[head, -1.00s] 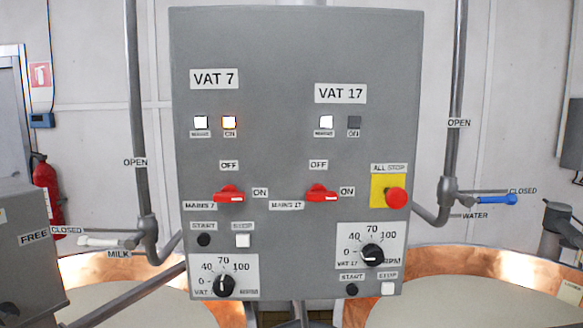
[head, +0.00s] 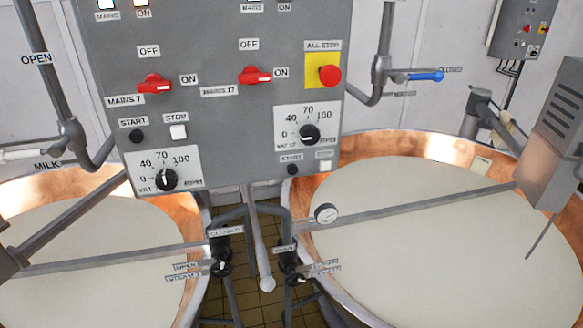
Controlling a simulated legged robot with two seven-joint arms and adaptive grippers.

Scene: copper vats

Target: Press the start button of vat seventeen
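The grey control panel (head: 215,100) fills the upper middle of the head view. The vat 17 start button (head: 292,170) is a small black round button low on the panel's right side, under its START label. The white vat 17 stop button (head: 325,166) sits just right of it. Above them is the vat 17 speed knob (head: 309,134). The vat 7 start button (head: 137,136), also black, is on the left with its white stop button (head: 178,132). Neither of my grippers is in view.
The red all-stop button (head: 329,75) is on a yellow plate above the vat 17 knob. Red mains switches (head: 254,75) project from the panel. Copper vats (head: 350,147) of pale liquid stand below on both sides. Pipes and valves (head: 291,270) rise between them.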

